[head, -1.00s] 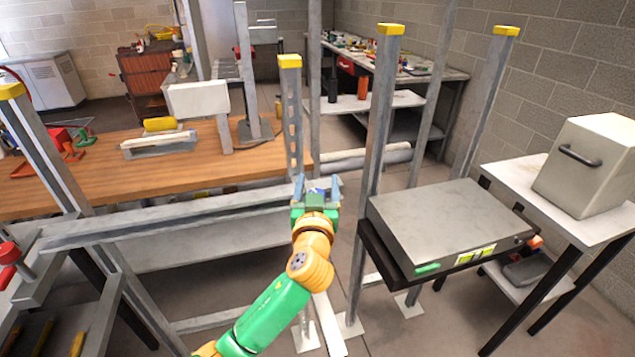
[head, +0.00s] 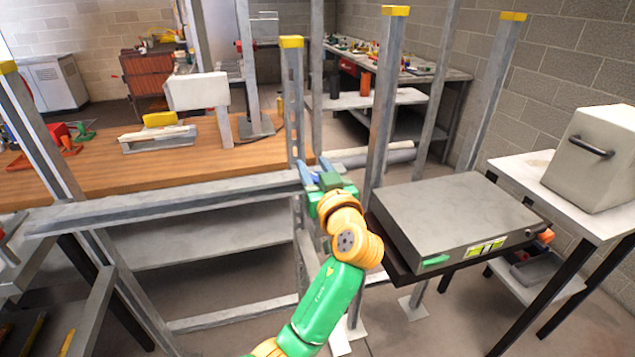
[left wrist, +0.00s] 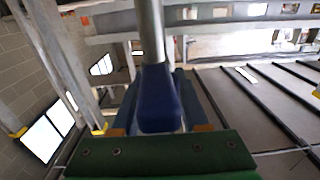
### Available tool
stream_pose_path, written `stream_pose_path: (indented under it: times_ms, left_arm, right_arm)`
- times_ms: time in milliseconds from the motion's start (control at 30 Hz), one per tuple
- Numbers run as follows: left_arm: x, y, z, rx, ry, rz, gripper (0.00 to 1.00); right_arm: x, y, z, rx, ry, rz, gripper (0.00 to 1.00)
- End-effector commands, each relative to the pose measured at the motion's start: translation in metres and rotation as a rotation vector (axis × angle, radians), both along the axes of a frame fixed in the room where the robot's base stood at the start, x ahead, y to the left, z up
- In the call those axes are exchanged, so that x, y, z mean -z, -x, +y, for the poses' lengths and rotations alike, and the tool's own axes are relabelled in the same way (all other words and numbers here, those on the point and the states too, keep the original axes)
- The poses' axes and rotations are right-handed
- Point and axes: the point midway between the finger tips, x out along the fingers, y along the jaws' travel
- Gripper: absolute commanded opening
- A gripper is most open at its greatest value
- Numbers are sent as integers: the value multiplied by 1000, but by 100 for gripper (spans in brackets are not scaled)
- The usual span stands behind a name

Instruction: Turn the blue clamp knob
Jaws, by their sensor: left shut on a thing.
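The blue clamp knob (left wrist: 158,100) shows large in the middle of the left wrist view, at the end of a grey rod. In the head view only a little blue shows between my fingers, beside the grey upright post with the yellow cap (head: 292,100). My left gripper (head: 318,176) is at that post, level with the grey horizontal rail, and is shut on the knob. In the left wrist view its fingers (left wrist: 158,110) stand on both sides of the knob. My right gripper is in neither view.
A grey flat box (head: 455,222) with a green handle lies on a dark shelf right of my arm. A white table with a cream box (head: 595,160) stands farther right. A wooden bench (head: 150,165) lies behind the rail (head: 180,195) on the left. Several upright posts surround the gripper.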

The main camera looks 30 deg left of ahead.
Motion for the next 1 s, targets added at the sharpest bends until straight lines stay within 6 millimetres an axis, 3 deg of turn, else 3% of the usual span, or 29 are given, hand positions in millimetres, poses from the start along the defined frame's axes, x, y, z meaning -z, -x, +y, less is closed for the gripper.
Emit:
stream_pose_path:
  times_ms: [33,300,700,1000]
  left_arm:
    - [9,0,-1,-38,2,-4,0]
    - [5,6,4,-282,-2,-2,0]
    - [0,15,7,-537,-3,-1,0]
    - [-1,17,7,-610,-2,-1,0]
  right_arm:
    - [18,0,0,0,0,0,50]
    - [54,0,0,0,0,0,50]
    - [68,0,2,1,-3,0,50]
    - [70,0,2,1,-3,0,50]
